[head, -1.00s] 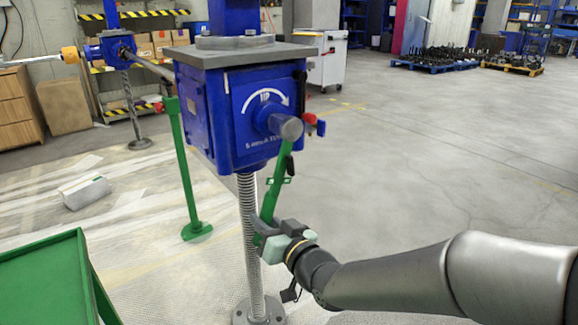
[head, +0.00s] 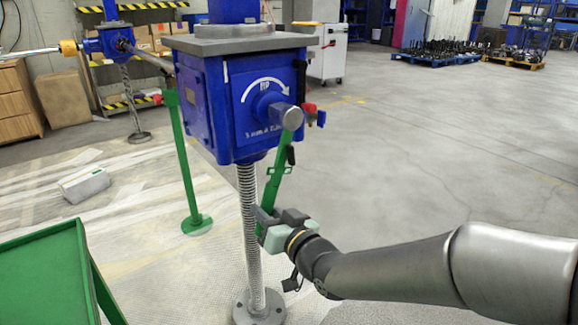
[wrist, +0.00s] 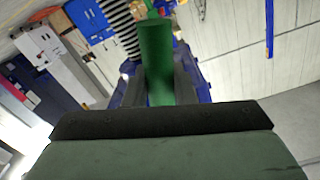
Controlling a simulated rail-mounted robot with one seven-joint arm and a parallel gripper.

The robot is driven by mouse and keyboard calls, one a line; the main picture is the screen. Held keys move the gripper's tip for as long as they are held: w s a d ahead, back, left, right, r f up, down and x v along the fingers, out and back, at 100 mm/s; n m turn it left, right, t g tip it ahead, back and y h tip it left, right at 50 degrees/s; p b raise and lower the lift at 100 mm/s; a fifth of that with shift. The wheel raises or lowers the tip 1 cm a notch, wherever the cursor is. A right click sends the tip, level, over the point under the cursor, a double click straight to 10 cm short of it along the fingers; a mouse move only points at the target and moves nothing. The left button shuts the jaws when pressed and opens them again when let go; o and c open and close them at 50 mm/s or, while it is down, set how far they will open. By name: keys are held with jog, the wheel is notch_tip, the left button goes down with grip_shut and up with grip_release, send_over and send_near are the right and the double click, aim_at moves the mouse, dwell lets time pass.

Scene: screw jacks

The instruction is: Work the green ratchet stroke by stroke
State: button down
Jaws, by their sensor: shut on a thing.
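The green ratchet (head: 274,181) hangs from the shaft end on the front of the blue screw jack box (head: 212,110), its handle slanting down and slightly left. My gripper (head: 268,222) is shut on the lower end of the handle, to the right of the threaded screw (head: 248,220). In the wrist view the green handle (wrist: 156,62) stands between my gripper's fingers (wrist: 158,92). The box face carries a white curved arrow marked UP. The fingertips are partly hidden in the head view.
A green stand (head: 184,165) is left of the jack, and a green tray table (head: 40,280) is at the lower left. A second blue jack (head: 108,42) stands farther back left. A pale block (head: 84,185) lies on the floor. The floor at right is open.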

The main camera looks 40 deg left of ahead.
jog(key=shift+w+r, duration=0.25)
jog(key=shift+r, duration=0.05)
jog(key=shift+w+d+f+n+b, duration=0.15)
jog(key=shift+w+d+n+b, duration=0.2)
jog(key=shift+w, duration=0.35)
jog(key=shift+w+d+f+n+b, duration=0.15)
jog(key=shift+w+n, duration=0.3)
jog(key=shift+w, duration=0.2)
jog(key=shift+w+d+f+n+b, duration=0.15)
jog(key=shift+w+d+n+b, duration=0.2)
jog(key=shift+w, duration=0.35)
jog(key=shift+s+a+r+m+p, duration=0.1)
jog(key=shift+s+a+m+p, duration=0.3)
jog(key=shift+s+m, duration=0.25)
jog(key=c, duration=1)
grip_release()
jog(key=shift+d, duration=0.1)
jog(key=shift+s, duration=0.15)
jog(key=shift+s, duration=0.1)
jog(key=p+v, duration=0.3)
jog(key=v, duration=0.7)
jog(key=shift+s+d, duration=0.3)
jog(key=shift+s, duration=0.05)
